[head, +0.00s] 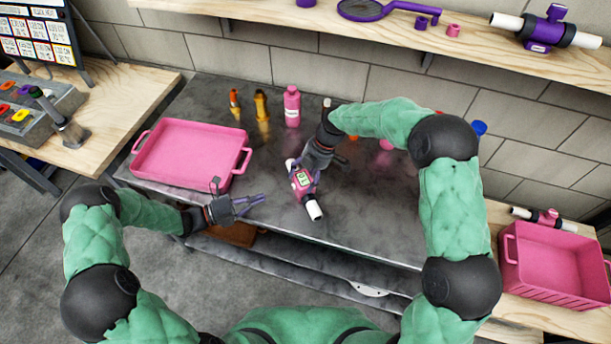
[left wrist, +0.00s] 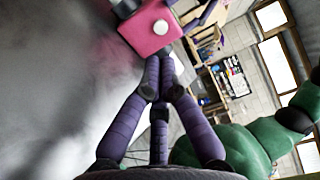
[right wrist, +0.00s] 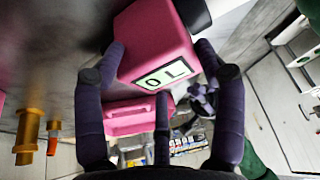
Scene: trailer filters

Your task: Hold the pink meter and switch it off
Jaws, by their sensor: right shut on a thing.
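The pink meter (head: 300,178) is held above the front part of the metal table (head: 345,215). My right gripper (head: 305,176) is shut on its body, with fingers on both sides in the right wrist view (right wrist: 160,50). The meter's display shows dark characters that look like "OL" on a pale green ground. A white pipe end (head: 314,211) sticks out towards the front. My left gripper (head: 262,200) is shut and empty, left of the meter and apart from it. In the left wrist view its fingertips (left wrist: 160,72) point at the meter's pink face, which bears a round white button (left wrist: 161,27).
A pink tray (head: 190,154) stands on the table's left. Orange bottles (head: 260,105) and a pink bottle (head: 292,106) stand at the back. A shelf with a purple meter (head: 545,30) is above. A pink crate (head: 555,265) is at the right.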

